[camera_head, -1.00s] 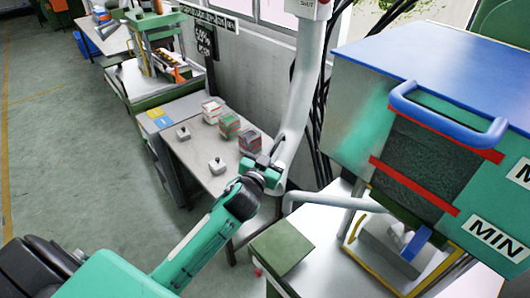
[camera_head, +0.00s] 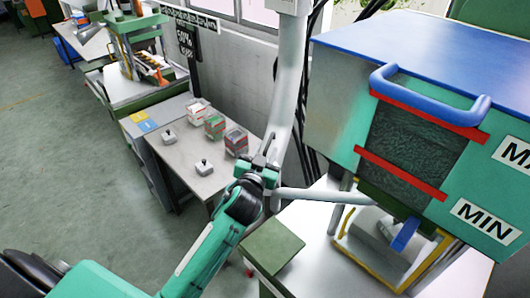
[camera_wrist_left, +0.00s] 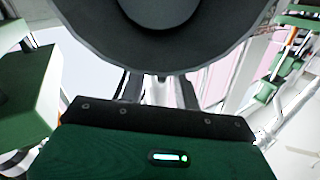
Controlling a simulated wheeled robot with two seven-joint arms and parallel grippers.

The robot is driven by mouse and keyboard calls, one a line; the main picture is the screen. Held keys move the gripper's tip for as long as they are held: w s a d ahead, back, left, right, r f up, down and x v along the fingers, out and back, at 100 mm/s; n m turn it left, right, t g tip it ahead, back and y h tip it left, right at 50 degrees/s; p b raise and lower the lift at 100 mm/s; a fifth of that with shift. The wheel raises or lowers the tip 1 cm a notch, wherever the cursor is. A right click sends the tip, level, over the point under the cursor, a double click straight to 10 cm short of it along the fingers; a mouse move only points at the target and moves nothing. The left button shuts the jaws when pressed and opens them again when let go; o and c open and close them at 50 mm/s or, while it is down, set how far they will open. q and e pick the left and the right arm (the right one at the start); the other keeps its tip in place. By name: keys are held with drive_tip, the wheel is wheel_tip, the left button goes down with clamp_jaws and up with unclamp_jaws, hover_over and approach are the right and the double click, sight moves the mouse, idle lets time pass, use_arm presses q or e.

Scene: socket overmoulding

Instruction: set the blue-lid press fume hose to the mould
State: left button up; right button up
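The blue-lid press (camera_head: 420,62) stands at the right, with a blue handle and red strips on its green front. The grey mould (camera_head: 372,228) sits under it, beside a blue piece. The pale fume hose (camera_head: 288,85) comes down behind my left gripper (camera_head: 268,150); a thinner pale tube (camera_head: 325,196) runs right towards the press. My left gripper's fingers point up at the hose and look apart; contact cannot be told. In the left wrist view the fingers show apart with a pale strip between them. A large dark round shape (camera_wrist_left: 165,45) covers the top. My right gripper is out of view.
A green box top (camera_head: 275,245) lies close to my left forearm. Dark cables run down the wall behind the hose. The floor at the left is clear.

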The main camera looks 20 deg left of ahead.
use_arm(q)
wheel_tip(320, 180, up, 20)
drive_tip(key=b, duration=0.2)
drive_tip(key=shift+b, duration=0.35)
